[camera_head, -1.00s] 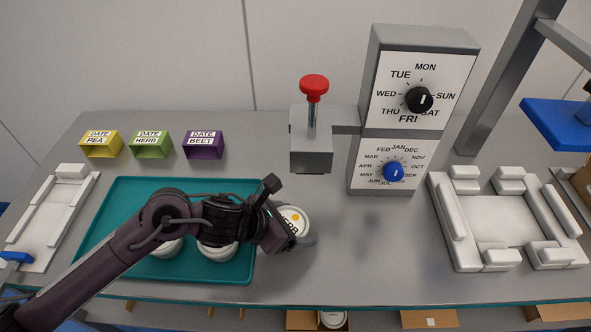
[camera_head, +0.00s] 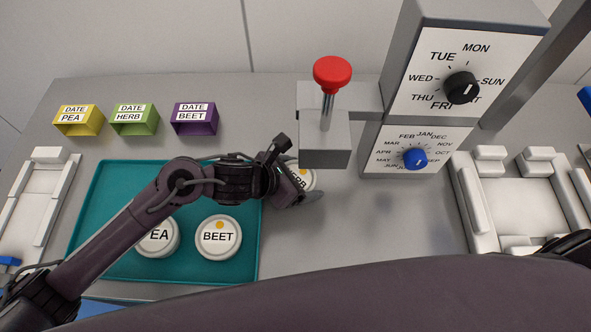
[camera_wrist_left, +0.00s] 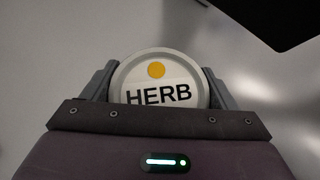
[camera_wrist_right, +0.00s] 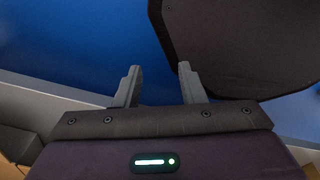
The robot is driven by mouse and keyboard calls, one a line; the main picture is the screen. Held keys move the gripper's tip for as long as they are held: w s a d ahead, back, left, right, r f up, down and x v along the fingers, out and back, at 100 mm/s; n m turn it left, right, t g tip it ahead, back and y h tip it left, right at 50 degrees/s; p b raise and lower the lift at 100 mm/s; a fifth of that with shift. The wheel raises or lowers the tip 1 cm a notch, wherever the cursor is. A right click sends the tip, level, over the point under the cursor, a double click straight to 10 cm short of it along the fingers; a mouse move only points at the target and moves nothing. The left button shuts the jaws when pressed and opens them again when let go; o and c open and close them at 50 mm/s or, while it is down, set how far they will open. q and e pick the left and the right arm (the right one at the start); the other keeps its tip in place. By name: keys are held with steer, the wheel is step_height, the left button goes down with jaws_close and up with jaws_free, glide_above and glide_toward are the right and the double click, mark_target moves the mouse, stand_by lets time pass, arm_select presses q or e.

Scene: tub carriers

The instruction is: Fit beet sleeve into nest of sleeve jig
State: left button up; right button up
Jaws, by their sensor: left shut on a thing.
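The purple beet sleeve (camera_head: 195,119), labelled DATE BEET, stands at the back of the table, right of the other two sleeves; no gripper touches it. Two white fixtures with raised blocks show in the head view: one at the left edge (camera_head: 25,222) and a larger one at the right (camera_head: 480,222). Which is the sleeve jig I cannot tell. My left gripper (camera_wrist_left: 158,85) is shut on the HERB tub (camera_wrist_left: 160,66), just in front of the stamp. My right gripper (camera_wrist_right: 158,85) has its fingers apart with nothing between them.
Yellow (camera_head: 78,120) and green (camera_head: 134,119) sleeves stand left of the beet sleeve. A teal tray (camera_head: 110,195) holds the PEA tub (camera_head: 158,238) and BEET tub (camera_head: 218,237). A red-knobbed stamp (camera_head: 326,140) and two-dial post (camera_head: 430,110) stand centre-right. A dark arm link of mine crosses the bottom.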

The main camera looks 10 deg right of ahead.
arm_select(q)
steer(key=shift+w, duration=0.3)
steer(key=shift+s, duration=0.35)
steer(key=o, duration=1.1)
steer(key=shift+f, duration=0.1)
steer(key=shift+c, duration=0.2)
steer(key=shift+r+p, duration=0.3)
steer(key=shift+r, duration=0.15)
steer(key=p+v, duration=0.4)
steer(key=v, duration=0.7)
steer(key=shift+a, duration=0.3)
arm_select(e)
steer(key=r, duration=0.1)
steer(key=w+r, duration=0.1)
steer(key=r, duration=0.3)
steer(key=shift+w+d, duration=0.1)
steer(key=shift+w, duration=0.25)
